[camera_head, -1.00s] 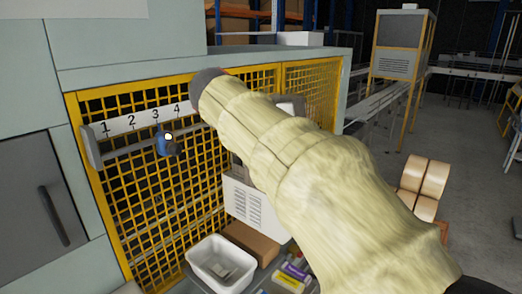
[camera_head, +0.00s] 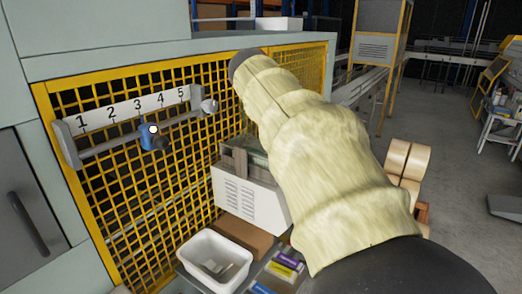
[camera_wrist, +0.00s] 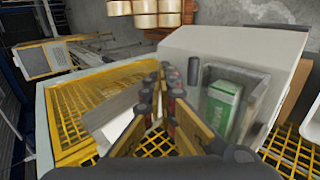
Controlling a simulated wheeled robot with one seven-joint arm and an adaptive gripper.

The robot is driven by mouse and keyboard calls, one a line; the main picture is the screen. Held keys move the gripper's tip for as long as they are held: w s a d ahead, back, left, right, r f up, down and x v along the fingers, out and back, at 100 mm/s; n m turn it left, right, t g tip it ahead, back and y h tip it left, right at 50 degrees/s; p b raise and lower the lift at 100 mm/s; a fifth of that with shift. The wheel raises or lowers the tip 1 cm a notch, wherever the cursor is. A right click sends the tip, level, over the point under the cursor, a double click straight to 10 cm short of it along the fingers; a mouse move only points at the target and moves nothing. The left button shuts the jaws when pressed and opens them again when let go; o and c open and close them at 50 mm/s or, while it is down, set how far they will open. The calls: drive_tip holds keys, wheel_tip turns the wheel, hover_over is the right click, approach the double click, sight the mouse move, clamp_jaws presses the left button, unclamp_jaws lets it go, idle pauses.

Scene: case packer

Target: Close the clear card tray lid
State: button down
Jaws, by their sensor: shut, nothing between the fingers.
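My gripper (camera_wrist: 168,76) is shut and empty in the wrist view, its tan fingers close together beside the white machine. The card tray (camera_wrist: 262,88) is a grey-walled recess in that machine, to the right of the fingertips. A green and white pack (camera_wrist: 222,106) stands inside it. A small dark handle-like part (camera_wrist: 193,70) is between the fingertips and the tray. I cannot clearly make out the clear lid or its angle. In the head view my sleeved arm hides the gripper and part of the machine top.
The white machine (camera_head: 243,198) stands against a yellow mesh guard (camera_head: 110,190). A numbered rail (camera_head: 133,107) with a blue clamp (camera_head: 148,137) runs along the mesh. A white bin (camera_head: 187,258) and small boxes (camera_head: 285,264) lie below. Tan rolls (camera_head: 407,160) stand at right.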

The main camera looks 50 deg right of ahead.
drive_tip(key=shift+x, duration=0.8)
drive_tip(key=f, duration=0.1)
drive_tip(key=d+f+y+p, duration=0.1)
drive_tip(key=f, duration=0.1)
drive_tip(key=shift+w+d+f+y, duration=0.1)
drive_tip(key=shift+d+f+y, duration=0.05)
drive_tip(key=shift+y, duration=0.15)
drive_tip(key=d+r+p, duration=0.2)
drive_tip(key=d+r, duration=0.4)
drive_tip(key=r, duration=0.6)
drive_tip(key=shift+w+r, duration=0.2)
drive_tip(key=shift+r, duration=0.1)
